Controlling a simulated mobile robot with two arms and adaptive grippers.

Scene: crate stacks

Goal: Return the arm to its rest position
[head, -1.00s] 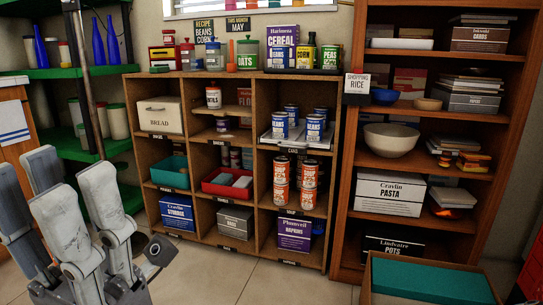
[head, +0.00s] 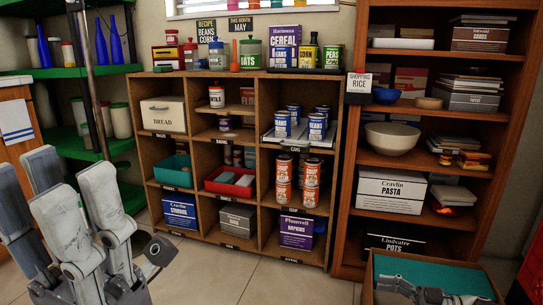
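My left gripper (head: 55,180) is large and close at the lower left, in front of the green shelf. Its pale grey fingers point up and are straight, with nothing seen between them. My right gripper (head: 432,291) shows at the bottom right, over the teal top inside a cardboard box (head: 372,278). It is cut off by the frame's lower edge. I cannot tell whether it is open or shut, or whether it touches the teal surface. No held object shows in either gripper.
A wooden cubby unit (head: 252,160) holds cans, bins and boxes. A brown bookcase (head: 345,180) with a white bowl (head: 392,138) stands to its right. A green shelf (head: 108,148) with bottles is at left. Tiled floor (head: 250,275) lies clear between the grippers.

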